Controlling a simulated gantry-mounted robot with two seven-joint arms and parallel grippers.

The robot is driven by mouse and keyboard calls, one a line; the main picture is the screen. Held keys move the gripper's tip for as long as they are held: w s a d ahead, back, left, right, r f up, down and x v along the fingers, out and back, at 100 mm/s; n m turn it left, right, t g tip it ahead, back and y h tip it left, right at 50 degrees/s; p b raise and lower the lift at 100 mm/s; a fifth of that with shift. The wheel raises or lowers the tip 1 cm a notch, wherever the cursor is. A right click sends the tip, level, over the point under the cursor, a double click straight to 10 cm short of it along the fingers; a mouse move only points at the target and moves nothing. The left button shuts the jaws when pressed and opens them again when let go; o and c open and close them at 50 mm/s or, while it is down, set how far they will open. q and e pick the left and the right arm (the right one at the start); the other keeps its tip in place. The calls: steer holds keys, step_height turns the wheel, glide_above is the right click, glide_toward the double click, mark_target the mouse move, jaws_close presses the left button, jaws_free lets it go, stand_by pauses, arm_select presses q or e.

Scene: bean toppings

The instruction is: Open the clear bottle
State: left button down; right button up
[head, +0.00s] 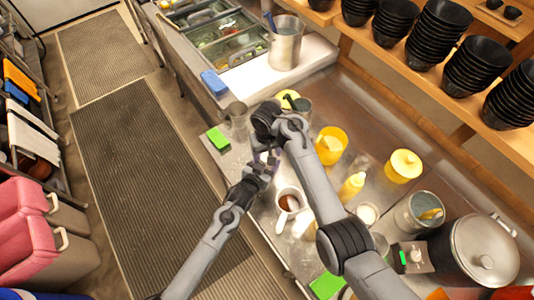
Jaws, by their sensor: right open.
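I cannot pick out the clear bottle with certainty. A small, faint clear item (360,163) stands on the steel counter beside the yellow squeeze bottle (352,186). My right gripper (269,154) is open over the counter, left of these items. My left gripper (258,171) is close by it, at the counter's left part. The two overlap in the head view, so the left fingers are unclear. I cannot tell whether anything is between them.
A cup of brown contents (289,201) stands just below the grippers. A yellow container (331,145), a yellow-lidded tub (403,165) and a steel pot (474,249) crowd the right side. A green sponge (218,138) lies at the counter's left edge. Stacked black bowls (475,62) fill the shelf.

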steer(key=shift+r, duration=1.75)
steer(key=shift+c, duration=0.4)
step_height(320, 180, up, 3)
steer(key=m, duration=0.5)
steer(key=shift+f+m, duration=0.1)
steer(key=shift+m, duration=0.2)
steer(key=shift+f, duration=3.65)
